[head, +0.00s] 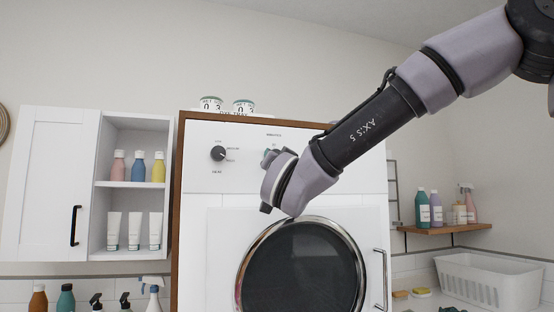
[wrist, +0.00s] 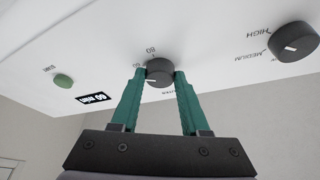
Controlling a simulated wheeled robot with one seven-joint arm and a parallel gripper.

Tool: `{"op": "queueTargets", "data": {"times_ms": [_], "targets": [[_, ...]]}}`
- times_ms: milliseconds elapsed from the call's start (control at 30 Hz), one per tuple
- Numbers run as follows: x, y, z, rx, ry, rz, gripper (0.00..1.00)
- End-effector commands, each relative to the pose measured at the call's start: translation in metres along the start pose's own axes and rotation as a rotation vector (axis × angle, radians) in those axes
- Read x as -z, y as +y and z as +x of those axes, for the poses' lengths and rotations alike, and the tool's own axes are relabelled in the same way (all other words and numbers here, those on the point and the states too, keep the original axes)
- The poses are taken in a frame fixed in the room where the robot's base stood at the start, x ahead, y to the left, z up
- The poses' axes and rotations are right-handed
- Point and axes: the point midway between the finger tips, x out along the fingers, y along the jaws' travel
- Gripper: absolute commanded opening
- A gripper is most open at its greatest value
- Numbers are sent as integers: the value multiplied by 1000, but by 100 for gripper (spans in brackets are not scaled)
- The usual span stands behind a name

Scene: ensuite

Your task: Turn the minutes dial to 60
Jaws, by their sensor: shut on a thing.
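The minutes dial (wrist: 160,77) is a dark round knob on the white front panel, with a small white pointer mark and tiny numbers around it. In the wrist view my gripper (wrist: 158,72) has its two green fingers on either side of this knob, shut on it. The panel lettering appears upside down there. A black display (wrist: 92,98) left of the knob appears to read 60 MIN. In the head view my wrist (head: 287,180) covers most of the dial.
A second dark dial (wrist: 295,42), marked HIGH and MEDIUM, is right of the fingers in the wrist view. A green button (wrist: 63,81) is at left. Below the panel is the round door (head: 300,270). A wall cabinet (head: 60,185) stands left, a shelf (head: 445,229) right.

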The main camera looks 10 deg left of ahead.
Motion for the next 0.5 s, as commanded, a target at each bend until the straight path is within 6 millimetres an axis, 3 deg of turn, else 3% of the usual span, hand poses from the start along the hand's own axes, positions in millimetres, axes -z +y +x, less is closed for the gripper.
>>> {"op": "queueTargets", "data": {"times_ms": [500], "targets": [[-1,0,0,-25,-2,55,0]]}}
